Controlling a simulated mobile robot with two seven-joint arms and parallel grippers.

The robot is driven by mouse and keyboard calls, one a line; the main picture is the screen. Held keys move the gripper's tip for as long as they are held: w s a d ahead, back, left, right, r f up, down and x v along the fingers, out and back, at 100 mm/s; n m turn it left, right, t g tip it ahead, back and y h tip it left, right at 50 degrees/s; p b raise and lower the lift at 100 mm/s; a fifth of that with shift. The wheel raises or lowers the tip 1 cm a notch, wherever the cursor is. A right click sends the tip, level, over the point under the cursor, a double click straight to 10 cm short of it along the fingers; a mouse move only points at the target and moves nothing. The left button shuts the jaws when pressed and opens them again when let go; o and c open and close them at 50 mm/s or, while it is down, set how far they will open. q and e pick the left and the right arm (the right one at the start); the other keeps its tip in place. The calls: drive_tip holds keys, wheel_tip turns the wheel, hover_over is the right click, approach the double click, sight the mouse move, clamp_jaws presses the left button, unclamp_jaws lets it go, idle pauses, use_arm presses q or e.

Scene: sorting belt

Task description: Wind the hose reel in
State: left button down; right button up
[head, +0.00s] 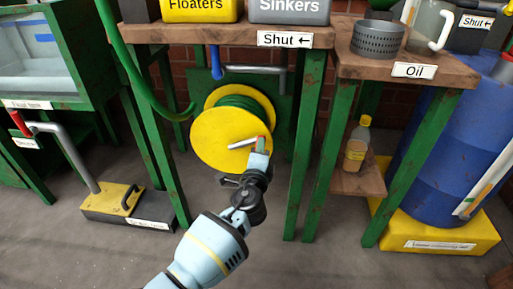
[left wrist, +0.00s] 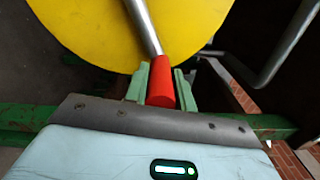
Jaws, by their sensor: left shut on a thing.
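The hose reel (head: 208,143) has yellow round side plates and hangs under the middle bench. Green hose (head: 238,103) is wound between its plates. A grey crank arm (head: 241,144) lies across the front plate and ends in a red handle, which shows in the left wrist view (left wrist: 161,84). My left gripper (head: 262,146) is shut on the red handle, with a pale green finger on each side of it in the left wrist view (left wrist: 160,88). The yellow plate (left wrist: 95,30) fills the top of that view. A loose length of green hose (head: 132,75) hangs at the left of the reel. My right gripper is not in view.
Green bench legs (head: 302,150) stand close to the right of the reel. A blue-handled tap (head: 216,62) with a grey pipe is above it. A bottle (head: 356,145) stands on a low shelf, and a blue barrel (head: 440,150) is farther right. The floor in front is clear.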

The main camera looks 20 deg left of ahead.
use_arm(q)
drive_tip(key=shift+d+f+m, duration=0.1)
drive_tip(key=shift+f+m, duration=0.15)
drive_tip(key=shift+m, duration=0.05)
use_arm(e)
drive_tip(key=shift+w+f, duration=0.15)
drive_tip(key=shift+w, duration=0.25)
use_arm(q)
drive_tip(key=c, duration=1.2)
unclamp_jaws()
drive_tip(key=shift+o, duration=0.2)
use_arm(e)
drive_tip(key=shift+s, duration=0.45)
use_arm(q)
drive_tip(key=p+v, duration=0.2)
drive_tip(key=v, duration=0.5)
drive_tip(key=shift+s, duration=0.35)
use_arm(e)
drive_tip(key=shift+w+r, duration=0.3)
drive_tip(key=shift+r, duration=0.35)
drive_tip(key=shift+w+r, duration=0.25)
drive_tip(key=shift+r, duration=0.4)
use_arm(q)
drive_tip(key=shift+d, duration=0.15)
